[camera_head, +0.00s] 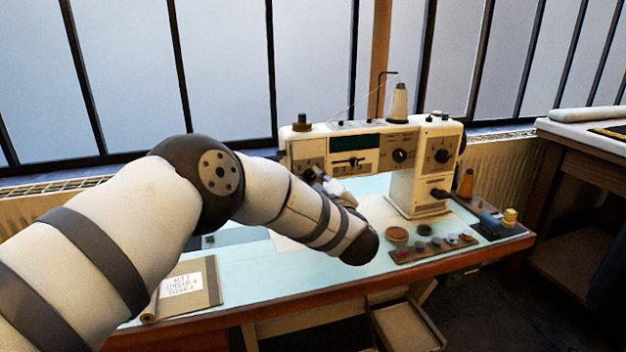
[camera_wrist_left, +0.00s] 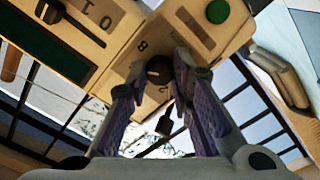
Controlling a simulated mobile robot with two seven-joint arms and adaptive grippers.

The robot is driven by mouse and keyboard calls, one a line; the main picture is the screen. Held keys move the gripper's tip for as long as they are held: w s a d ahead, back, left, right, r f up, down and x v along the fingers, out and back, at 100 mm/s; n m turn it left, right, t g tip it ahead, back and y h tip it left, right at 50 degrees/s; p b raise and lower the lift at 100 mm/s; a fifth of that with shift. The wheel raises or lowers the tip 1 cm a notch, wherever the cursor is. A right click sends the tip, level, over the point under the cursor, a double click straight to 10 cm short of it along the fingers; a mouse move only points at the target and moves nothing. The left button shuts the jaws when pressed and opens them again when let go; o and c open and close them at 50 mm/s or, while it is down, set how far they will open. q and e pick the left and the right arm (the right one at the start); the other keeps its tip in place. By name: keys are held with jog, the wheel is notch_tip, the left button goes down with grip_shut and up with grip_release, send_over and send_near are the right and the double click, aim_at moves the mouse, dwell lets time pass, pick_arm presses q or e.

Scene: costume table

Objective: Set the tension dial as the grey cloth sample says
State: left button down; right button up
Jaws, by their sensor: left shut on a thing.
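The cream sewing machine (camera_head: 375,150) stands on the pale blue table. In the left wrist view, a dark round dial (camera_wrist_left: 158,70) sits on the machine's end face, with a few printed marks around it. My left gripper (camera_wrist_left: 160,76) has its fingers on either side of this dial and is shut on it. My right gripper is out of view.
A wooden strip (camera_head: 432,252) with several small round pieces lies at the front right of the table (camera_head: 240,262). A thread cone (camera_head: 399,103) stands on top of the machine. My left arm crosses the table's left half.

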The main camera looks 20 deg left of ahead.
pick_arm(q)
jog(key=m, duration=0.3)
jog(key=shift+m, duration=0.3)
jog(key=m, duration=0.4)
jog(key=shift+m, duration=0.4)
jog(key=c, duration=1.4)
grip_release()
jog(key=v, duration=1.2)
